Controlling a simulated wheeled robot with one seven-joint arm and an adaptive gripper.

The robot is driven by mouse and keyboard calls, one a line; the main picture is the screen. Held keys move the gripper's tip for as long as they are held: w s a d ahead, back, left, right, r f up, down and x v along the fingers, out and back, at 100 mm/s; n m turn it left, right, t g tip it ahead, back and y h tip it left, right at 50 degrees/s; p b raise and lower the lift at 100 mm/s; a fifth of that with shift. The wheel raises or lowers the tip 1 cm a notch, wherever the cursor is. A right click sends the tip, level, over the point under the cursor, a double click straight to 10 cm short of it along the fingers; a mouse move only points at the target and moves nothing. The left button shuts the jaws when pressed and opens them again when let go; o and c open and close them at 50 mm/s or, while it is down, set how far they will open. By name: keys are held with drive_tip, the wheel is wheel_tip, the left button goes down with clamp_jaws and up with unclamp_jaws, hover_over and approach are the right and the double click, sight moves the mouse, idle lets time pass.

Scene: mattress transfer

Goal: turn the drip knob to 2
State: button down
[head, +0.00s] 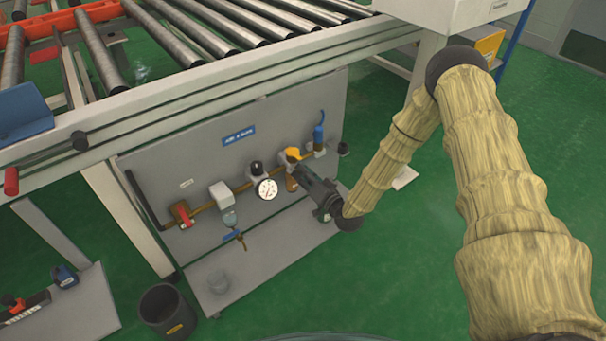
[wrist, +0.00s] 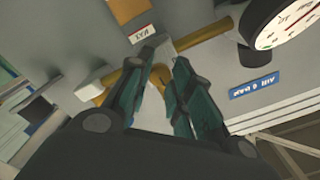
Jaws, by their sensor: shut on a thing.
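On the grey panel, the lubricator with the yellow top, which I take for the drip knob (head: 292,153), sits right of the pressure gauge (head: 266,188). My gripper (head: 299,171) reaches it from the lower right, its fingers against the unit. In the wrist view my gripper (wrist: 162,66) has its two fingers either side of a yellow part (wrist: 160,72), with a narrow gap between them. It is shut on this part, mostly hidden by the fingers. No number or pointer for the setting is readable.
A brass pipe (head: 240,189) carries a red-handled valve (head: 184,215), a filter (head: 221,194) and a blue fitting (head: 319,132). A roller conveyor (head: 210,35) overhangs the panel. A dark bin (head: 167,310) stands at lower left. Green floor is open on the right.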

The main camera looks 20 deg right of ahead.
idle(0.5)
drive_tip(key=c, duration=1.3)
unclamp_jaws()
drive_tip(key=shift+s, duration=0.1)
drive_tip(key=v, duration=1.1)
drive_tip(key=shift+s+d, duration=0.15)
drive_tip(key=shift+s, duration=0.25)
